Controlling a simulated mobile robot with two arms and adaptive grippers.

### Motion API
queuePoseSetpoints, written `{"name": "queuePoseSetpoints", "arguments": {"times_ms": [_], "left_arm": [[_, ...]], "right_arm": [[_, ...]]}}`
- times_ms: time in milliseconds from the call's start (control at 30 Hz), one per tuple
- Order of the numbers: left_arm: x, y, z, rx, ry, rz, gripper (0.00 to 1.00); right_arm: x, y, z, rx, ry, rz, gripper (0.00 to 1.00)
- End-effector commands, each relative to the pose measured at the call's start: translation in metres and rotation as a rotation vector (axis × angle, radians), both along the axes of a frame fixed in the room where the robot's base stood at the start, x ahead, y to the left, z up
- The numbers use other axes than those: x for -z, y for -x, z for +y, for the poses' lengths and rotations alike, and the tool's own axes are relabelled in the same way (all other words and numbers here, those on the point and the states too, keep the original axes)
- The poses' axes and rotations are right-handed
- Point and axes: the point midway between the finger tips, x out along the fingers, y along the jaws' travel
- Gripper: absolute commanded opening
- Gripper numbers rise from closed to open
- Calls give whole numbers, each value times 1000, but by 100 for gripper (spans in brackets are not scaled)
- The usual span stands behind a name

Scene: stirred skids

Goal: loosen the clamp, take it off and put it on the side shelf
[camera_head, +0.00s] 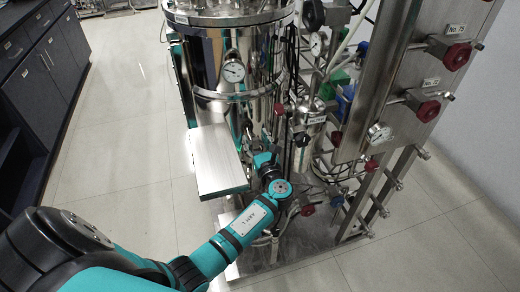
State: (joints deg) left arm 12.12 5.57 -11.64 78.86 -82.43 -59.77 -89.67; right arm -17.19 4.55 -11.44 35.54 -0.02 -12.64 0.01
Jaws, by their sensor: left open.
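My left arm comes in from the lower left, and its wrist bends up beside the steel vessel. My left gripper (266,163) is small and partly hidden by my own wrist, close to the vessel's lower front. It is open; I see nothing held in it. The side shelf (213,158) appears to be the flat, bare metal plate just left of the gripper. I cannot make out the clamp among the crowded fittings. My right gripper is not in view.
The steel vessel (222,50) carries a round gauge (233,72). Pipes and red-handled valves (457,56) crowd the right, along a metal panel (408,65). Dark cabinets (38,75) stand at the left. The tiled floor (125,130) between them and the vessel is clear.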

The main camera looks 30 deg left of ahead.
Motion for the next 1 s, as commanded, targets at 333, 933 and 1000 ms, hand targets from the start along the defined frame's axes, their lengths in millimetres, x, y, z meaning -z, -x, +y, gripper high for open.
{"name": "queuePoseSetpoints", "arguments": {"times_ms": [333,933,1000], "left_arm": [[0,-5,6,0,1,0,48],[2,-4,6,-1,2,4,0],[2,-4,6,-1,3,5,0]], "right_arm": [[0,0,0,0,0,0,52],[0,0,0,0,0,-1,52],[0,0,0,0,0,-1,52]]}}
